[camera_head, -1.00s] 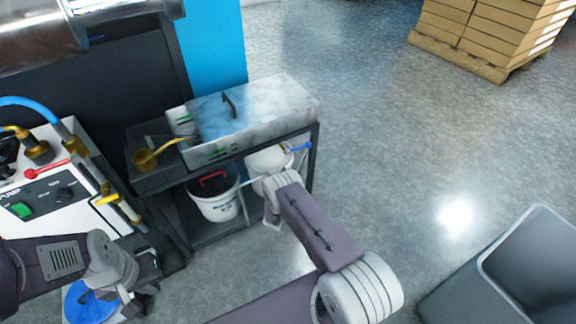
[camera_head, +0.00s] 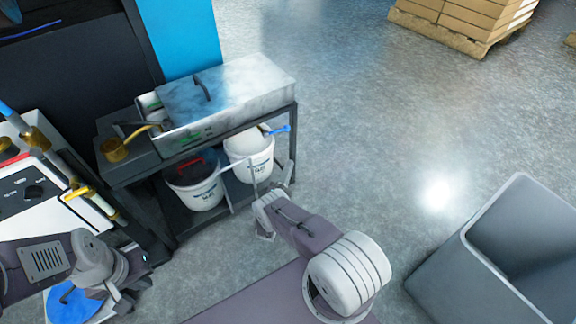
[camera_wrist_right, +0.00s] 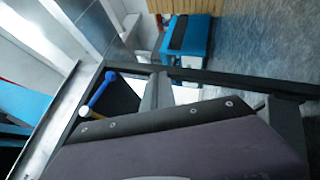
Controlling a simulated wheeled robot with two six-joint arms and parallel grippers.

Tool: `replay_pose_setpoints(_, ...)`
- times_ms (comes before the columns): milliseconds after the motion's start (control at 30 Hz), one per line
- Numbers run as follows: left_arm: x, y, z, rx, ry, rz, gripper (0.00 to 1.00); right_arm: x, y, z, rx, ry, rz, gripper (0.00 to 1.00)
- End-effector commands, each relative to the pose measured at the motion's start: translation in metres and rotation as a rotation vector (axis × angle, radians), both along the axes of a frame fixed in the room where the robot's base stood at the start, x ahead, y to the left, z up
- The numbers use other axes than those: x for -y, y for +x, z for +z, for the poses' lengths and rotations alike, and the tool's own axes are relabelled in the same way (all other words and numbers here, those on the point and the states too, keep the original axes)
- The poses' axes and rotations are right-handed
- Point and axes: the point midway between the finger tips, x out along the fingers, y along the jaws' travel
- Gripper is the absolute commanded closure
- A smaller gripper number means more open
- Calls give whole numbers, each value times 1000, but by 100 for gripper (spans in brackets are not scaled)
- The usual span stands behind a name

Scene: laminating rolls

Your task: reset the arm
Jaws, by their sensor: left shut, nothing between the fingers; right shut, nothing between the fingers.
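My left arm comes in from the left edge in the head view. Its gripper (camera_head: 124,298) is shut and empty at the lower left, above a round blue disc (camera_head: 72,300). My right arm (camera_head: 305,232) reaches up from the bottom in the head view, its link bent at a large white joint. Its gripper (camera_head: 265,234) is small and partly hidden by the wrist; it is shut with nothing seen in it, in front of the cart's lower right side.
A dark cart (camera_head: 168,218) holds a metal box (camera_head: 225,92) on top and a white bucket (camera_head: 250,152) and a second bucket (camera_head: 195,185) below. A pump unit (camera_head: 35,195) stands left. A grey bin (camera_head: 490,250) is lower right. Open floor (camera_head: 380,130) lies between.

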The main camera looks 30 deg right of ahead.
Motion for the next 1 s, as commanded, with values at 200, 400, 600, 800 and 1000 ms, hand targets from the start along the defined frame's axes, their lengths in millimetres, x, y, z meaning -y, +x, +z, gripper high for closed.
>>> replay_pose_setpoints(200, 0, 0, 0, 0, 0, 0, 100, 0, 0, 0, 0, 0, 0, 100)
replay_pose_setpoints(400, 0, 0, 10, 0, 0, 0, 100, 17, 4, 24, -55, 33, -113, 100)
replay_pose_setpoints(600, 0, 0, 41, 0, 0, 0, 100, 64, -37, 100, -328, 305, -563, 100)
replay_pose_setpoints(800, 0, 0, 70, 0, 0, 0, 100, 31, -130, 163, -558, 809, -837, 100)
replay_pose_setpoints(1000, 0, 0, 95, 0, 0, 0, 100, -59, -198, 215, -612, 1365, -829, 100)
